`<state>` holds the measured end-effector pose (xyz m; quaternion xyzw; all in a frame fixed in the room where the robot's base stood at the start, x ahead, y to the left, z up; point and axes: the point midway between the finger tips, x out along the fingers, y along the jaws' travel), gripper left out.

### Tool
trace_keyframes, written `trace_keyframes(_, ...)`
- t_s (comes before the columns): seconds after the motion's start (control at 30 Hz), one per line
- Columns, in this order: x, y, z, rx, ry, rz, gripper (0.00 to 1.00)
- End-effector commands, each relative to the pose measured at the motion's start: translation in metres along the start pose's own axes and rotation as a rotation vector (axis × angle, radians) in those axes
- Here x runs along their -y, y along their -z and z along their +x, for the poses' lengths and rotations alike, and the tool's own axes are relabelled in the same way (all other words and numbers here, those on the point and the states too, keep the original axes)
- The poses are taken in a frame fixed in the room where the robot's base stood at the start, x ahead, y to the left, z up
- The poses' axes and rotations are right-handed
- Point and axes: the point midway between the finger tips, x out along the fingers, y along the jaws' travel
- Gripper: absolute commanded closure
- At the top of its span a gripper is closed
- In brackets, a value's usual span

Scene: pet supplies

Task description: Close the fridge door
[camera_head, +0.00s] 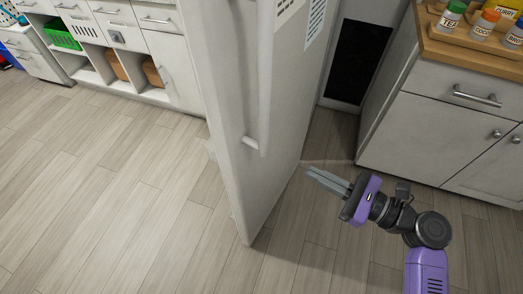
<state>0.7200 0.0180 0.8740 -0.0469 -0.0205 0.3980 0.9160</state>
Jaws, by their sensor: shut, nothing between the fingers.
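The fridge door (215,90) is a tall light-grey panel in the middle of the view. It stands open, with its edge towards me and its long vertical handle (266,80) on the face turned to the right. Papers are fixed high on that face. My gripper (327,180) is shut and empty, low and to the right of the door. Its fingers point left towards the door's lower part, with a gap between them as far as I can see. The fridge body is not clearly visible.
A cabinet with a wooden top (465,55) and several jars stands at the right, close to my arm. White drawers and shelves (120,40) with a green basket (62,35) line the back left. The wooden floor (100,200) at left is clear.

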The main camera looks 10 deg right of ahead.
Motion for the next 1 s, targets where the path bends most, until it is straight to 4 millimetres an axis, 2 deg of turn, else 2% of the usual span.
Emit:
trace_keyframes(0.1, -0.009, -0.002, 0.0, 0.006, -0.039, 0.083, 1.0)
trace_keyframes(0.27, -0.01, -0.002, 0.009, 0.004, -0.041, 0.106, 1.0)
trace_keyframes(0.37, -0.011, -0.003, 0.022, 0.005, -0.042, 0.105, 1.0)
trace_keyframes(0.8, -0.014, -0.003, 0.106, 0.004, -0.04, 0.102, 1.0)
trace_keyframes(1.0, -0.015, -0.002, 0.131, 0.003, -0.038, 0.102, 1.0)
